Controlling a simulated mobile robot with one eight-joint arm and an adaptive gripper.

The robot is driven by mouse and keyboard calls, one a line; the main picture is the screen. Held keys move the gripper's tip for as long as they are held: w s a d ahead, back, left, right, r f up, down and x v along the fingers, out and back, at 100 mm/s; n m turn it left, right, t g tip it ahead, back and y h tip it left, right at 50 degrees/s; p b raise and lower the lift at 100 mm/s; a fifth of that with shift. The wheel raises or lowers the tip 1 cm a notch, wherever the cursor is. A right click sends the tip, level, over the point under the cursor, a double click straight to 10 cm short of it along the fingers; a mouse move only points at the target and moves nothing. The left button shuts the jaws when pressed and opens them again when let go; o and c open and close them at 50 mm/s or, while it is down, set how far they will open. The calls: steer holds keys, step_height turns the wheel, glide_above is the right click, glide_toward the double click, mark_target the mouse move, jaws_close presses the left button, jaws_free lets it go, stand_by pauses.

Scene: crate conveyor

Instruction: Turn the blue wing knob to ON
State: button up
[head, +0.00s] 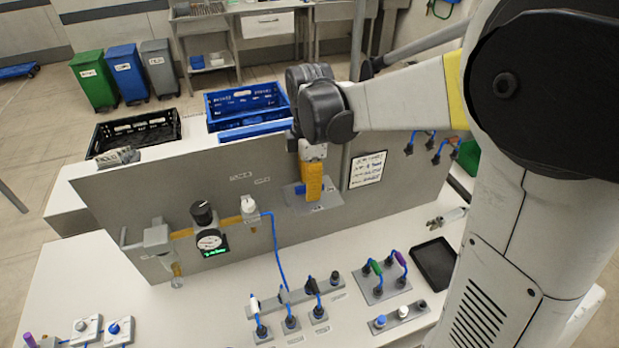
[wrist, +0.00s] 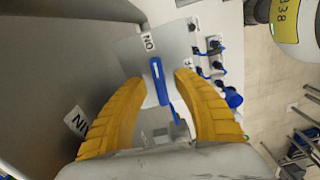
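The blue wing knob (wrist: 160,88) is on a grey plate (wrist: 168,45) and lies between the two yellow fingers of my gripper (wrist: 157,80) in the wrist view. Gaps show on both sides, so the fingers are open and not visibly touching it. The knob's long handle runs nearly up and down there, its upper end below the ON label (wrist: 148,41). In the head view my gripper (head: 313,192) points down at the plate on the grey upright panel. Only a bit of the blue knob (head: 299,189) shows beside the fingers.
A gauge with a black knob (head: 208,240) is left on the panel (head: 160,205). A white sign (head: 367,170) is right of my gripper. Plugs with blue cables (head: 290,318) and a black tray (head: 434,264) are on the bench. A blue crate (head: 240,100) stands behind.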

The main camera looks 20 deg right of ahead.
step_height(320, 180, up, 12)
stand_by(0.4)
steer(key=shift+f, duration=0.1)
steer(key=s+f+m+t+b, duration=0.3)
steer(key=s+f+m+b, duration=0.4)
steer(key=f, duration=0.3)
steer(key=s+f+m+t+b, duration=0.4)
steer(key=s+f+m+b, duration=0.3)
steer(key=f+m, duration=0.2)
steer(key=shift+s+f+m, duration=0.25)
steer(key=shift+f+m, duration=0.05)
steer(key=shift+f, duration=0.15)
